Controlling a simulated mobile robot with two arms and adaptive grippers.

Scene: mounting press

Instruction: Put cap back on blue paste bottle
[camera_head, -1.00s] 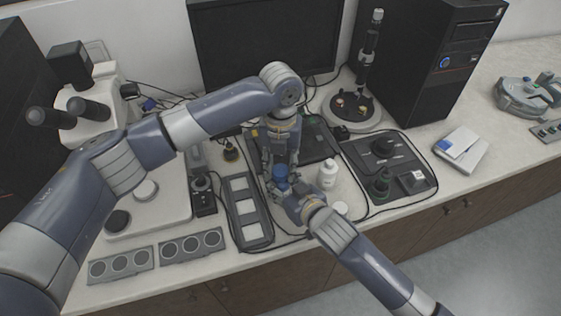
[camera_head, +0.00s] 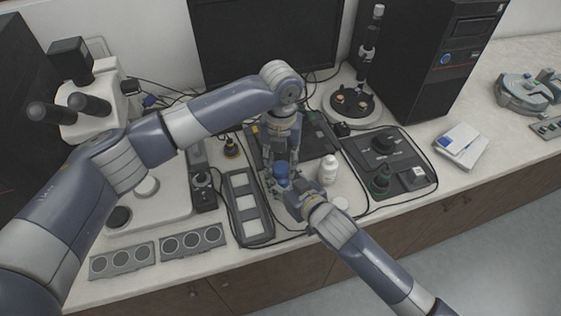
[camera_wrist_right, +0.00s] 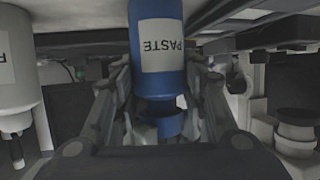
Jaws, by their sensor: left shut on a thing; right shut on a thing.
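The blue paste bottle (camera_wrist_right: 158,50) shows in the right wrist view with a white label reading PASTE; that view looks upside down. My right gripper (camera_wrist_right: 165,80) is shut on the bottle, one finger on each side. A smaller blue piece, apparently the cap (camera_wrist_right: 166,125), lies in line with the bottle at its neck end; whether it touches the neck is unclear. In the head view my left gripper (camera_head: 281,160) comes down from above and is shut on the cap, though the fingers hide much of the contact. My right gripper (camera_head: 290,188) reaches in from the lower right.
A white bottle (camera_head: 328,170) stands just right of the grippers. A dark control panel (camera_head: 413,160) lies further right, and a grey tray with white squares (camera_head: 232,181) lies left. The microscope (camera_head: 98,100) stands at the far left.

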